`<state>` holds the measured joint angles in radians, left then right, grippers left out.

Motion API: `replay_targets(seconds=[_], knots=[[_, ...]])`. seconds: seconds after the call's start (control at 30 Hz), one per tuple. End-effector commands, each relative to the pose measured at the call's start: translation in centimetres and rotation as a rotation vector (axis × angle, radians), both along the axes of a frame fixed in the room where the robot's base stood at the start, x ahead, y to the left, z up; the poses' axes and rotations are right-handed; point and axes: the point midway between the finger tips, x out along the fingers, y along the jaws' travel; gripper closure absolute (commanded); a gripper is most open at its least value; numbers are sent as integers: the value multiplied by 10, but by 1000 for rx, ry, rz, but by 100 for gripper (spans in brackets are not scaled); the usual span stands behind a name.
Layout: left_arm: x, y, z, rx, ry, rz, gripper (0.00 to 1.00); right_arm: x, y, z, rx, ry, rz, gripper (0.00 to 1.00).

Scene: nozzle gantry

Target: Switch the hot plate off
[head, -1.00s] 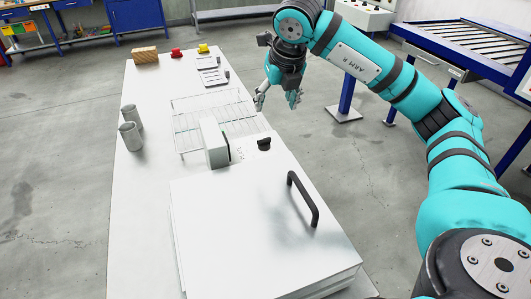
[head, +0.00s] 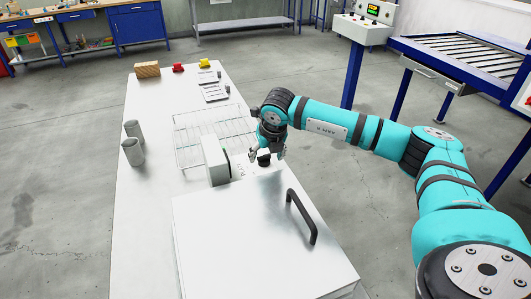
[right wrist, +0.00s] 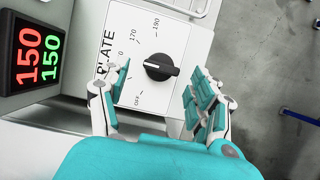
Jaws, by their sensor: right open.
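The hot plate's black knob (head: 264,160) is on a white panel marked "PLATE". In the right wrist view the knob (right wrist: 160,67) has a bar grip lying roughly crosswise, with a pale mark toward its left end. The display (right wrist: 38,50) reads 150 in red and 150 in green. My right gripper (head: 267,154) is open over the knob, with one finger on either side and visible gaps; it also shows in the right wrist view (right wrist: 162,72). My left gripper is not in view.
A large white box (head: 240,240) with a black handle (head: 301,216) stands in front of the panel. A wire rack (head: 210,135) lies behind it. Two grey cups (head: 133,150) stand at the left table edge. Red and yellow items (head: 204,63) sit at the far end.

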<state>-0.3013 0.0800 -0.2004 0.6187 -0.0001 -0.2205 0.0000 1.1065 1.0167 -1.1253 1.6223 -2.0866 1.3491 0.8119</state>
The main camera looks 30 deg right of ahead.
Motion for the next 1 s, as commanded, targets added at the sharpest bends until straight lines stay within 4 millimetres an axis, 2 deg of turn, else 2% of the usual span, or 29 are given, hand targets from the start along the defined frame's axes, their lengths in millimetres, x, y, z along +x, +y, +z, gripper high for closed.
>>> replay_targets(seconds=[0.13, 0.4, 0.83, 1.0], knots=[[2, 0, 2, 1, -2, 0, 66, 3, -1, -8, -1, 0, 0, 36], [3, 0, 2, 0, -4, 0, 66, 3, -1, -9, -1, -1, 0, 36], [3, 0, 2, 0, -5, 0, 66, 3, -1, -8, -1, -1, 0, 92], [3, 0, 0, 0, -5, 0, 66, 3, -1, -9, 0, -1, 8, 92]])
